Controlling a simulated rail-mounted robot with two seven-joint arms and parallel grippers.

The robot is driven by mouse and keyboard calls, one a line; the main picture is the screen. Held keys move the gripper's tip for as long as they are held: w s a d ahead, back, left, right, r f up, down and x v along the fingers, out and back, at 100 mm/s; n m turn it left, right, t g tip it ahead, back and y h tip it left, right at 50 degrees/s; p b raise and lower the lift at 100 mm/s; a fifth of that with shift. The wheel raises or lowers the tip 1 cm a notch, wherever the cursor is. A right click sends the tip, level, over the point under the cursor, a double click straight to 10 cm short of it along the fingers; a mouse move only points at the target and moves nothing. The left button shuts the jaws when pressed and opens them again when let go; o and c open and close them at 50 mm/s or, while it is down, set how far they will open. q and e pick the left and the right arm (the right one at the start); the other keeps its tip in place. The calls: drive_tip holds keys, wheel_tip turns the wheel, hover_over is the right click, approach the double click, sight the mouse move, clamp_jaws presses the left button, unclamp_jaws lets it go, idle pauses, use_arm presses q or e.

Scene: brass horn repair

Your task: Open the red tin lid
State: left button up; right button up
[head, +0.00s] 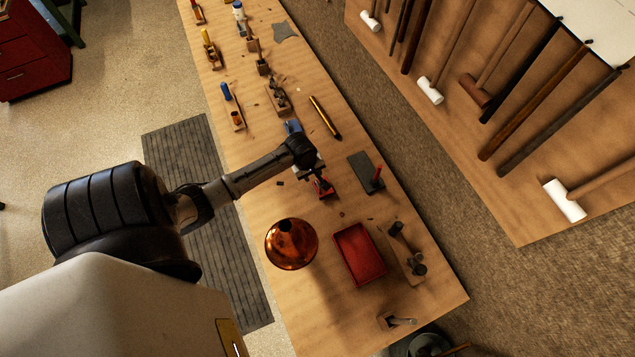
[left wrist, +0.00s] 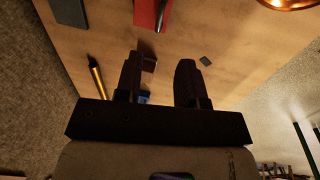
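A red rectangular tin (head: 360,255) lies on the wooden bench, right of a copper bell (head: 291,245). Its top looks flat and darker inside a brighter rim; I cannot tell whether that is a lid or an open inside. My left gripper (head: 316,175) is above the bench, up the picture from the tin and apart from it. In the left wrist view its two fingers (left wrist: 158,85) stand apart with nothing held between them. A small red object (head: 322,188) lies close by the gripper. A red piece (left wrist: 147,12) shows ahead of the fingers, cut off by the frame. My right gripper is not in view.
A wooden plane (head: 406,252) sits right of the tin. Several tools line the far bench. Mallets hang on a board (head: 530,215) at right.

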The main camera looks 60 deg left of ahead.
sight(318, 186)
use_arm(q)
drive_tip(key=f, duration=0.3)
drive_tip(key=w+f+b, duration=0.1)
drive_tip(key=f, duration=0.3)
drive_tip(key=w+f, duration=0.1)
drive_tip(key=f, duration=0.2)
drive_tip(key=shift+d+f, duration=0.1)
drive_tip(key=shift+f, duration=0.1)
drive_tip(key=shift+c, duration=0.5)
clamp_jaws()
